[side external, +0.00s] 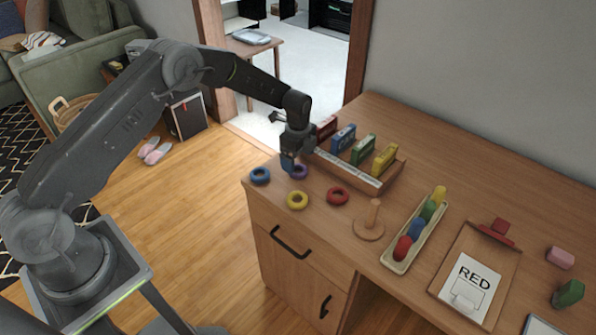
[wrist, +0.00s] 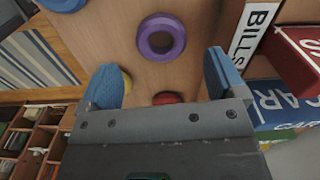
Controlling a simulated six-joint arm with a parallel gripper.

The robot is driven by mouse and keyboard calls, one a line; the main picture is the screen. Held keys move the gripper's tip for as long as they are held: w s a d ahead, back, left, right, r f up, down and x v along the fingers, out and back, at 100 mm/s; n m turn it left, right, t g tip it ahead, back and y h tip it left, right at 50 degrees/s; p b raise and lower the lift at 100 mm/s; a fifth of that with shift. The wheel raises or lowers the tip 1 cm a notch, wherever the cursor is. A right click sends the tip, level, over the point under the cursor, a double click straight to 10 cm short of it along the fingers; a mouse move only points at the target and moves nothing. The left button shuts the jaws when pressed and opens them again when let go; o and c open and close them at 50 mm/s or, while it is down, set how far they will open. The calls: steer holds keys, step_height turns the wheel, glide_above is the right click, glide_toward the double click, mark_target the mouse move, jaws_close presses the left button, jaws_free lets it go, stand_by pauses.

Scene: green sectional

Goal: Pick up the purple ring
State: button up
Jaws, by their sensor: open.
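The purple ring (side external: 298,171) lies flat near the far left edge of the wooden desk, partly hidden by my gripper in the side view. In the wrist view the purple ring (wrist: 162,25) lies ahead of the fingertips, roughly centred between them, with nothing gripping it. My gripper (side external: 288,162) is open and empty, pointing down over the desk close to the purple ring. Its two blue fingers (wrist: 162,76) stand wide apart in the wrist view.
A blue ring (side external: 260,175), a yellow ring (side external: 297,207) and a red ring (side external: 338,195) lie close by. A wooden peg stand (side external: 369,222) is to the right. A sorting rack (side external: 372,183) with coloured blocks stands just behind. The desk edge is near.

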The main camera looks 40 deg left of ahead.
mark_target(298, 167)
step_height(298, 167, down, 4)
steer(key=shift+w+a+f, duration=0.1)
steer(key=shift+f, duration=0.15)
steer(key=c, duration=1)
steer(key=shift+r, duration=0.15)
